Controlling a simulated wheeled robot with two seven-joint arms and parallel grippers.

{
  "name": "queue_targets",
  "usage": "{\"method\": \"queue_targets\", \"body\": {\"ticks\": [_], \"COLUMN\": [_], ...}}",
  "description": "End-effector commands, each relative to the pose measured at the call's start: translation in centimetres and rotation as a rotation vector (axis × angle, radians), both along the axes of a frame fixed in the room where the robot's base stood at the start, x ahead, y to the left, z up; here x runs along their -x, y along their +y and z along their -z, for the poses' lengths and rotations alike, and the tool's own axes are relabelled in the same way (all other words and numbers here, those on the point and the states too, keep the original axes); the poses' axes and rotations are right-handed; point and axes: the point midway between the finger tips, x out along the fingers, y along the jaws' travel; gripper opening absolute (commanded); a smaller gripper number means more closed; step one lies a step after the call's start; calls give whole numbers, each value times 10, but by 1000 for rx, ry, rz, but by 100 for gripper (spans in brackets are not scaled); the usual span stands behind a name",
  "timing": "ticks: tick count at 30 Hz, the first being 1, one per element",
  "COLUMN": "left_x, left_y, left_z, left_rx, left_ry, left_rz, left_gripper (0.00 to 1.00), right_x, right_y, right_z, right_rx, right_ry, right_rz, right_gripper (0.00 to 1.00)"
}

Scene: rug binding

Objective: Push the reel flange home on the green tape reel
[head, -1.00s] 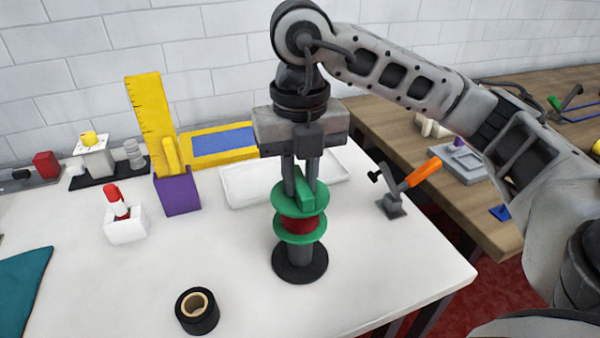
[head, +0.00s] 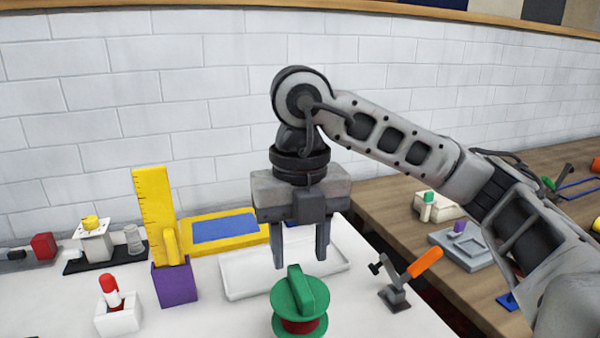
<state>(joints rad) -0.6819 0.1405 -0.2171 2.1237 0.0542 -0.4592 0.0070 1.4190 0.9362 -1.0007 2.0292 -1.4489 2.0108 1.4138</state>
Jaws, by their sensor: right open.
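The green tape reel (head: 299,325) stands on the white table at the bottom of the head view, with dark red tape wound below its top disc. The reel flange (head: 290,299) is the green disc with an upright grip bar, and it sits on top of the reel. Whether it is fully seated cannot be told. My right gripper (head: 300,256) is open and empty, pointing down above the flange and apart from it. My left gripper is not in view.
A white tray (head: 240,287) lies behind the reel. A purple block (head: 176,284) holding a yellow ruler (head: 154,212) and a white holder (head: 117,319) with a red-capped item stand to the left. An orange-handled clamp (head: 424,263) stands to the right.

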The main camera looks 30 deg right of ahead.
Motion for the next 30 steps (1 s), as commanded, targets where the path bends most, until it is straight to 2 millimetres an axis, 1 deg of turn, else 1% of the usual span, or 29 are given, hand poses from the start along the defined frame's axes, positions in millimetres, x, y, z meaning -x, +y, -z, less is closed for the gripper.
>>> {"method": "queue_targets", "body": {"ticks": [1, 3, 9, 12, 15, 18, 30], "left_x": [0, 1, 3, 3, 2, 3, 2], "left_y": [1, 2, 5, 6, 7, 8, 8], "left_z": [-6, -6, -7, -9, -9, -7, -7], "left_rx": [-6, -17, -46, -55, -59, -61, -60], "left_ry": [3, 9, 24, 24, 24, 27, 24], "left_rz": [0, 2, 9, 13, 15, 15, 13], "left_gripper": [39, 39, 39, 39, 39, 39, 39], "right_x": [-1, -1, -1, 0, 0, 0, 0], "right_y": [0, -1, 0, 0, 0, 0, 0], "right_z": [-20, -37, -79, -93, -101, -105, -105], "right_rx": [0, 0, 0, 1, 1, 0, 0], "right_ry": [-7, -7, -4, -3, -2, 0, 1], "right_rz": [3, 3, 2, 1, 1, 0, 1], "right_gripper": [43, 43, 43, 43, 43, 43, 43]}}
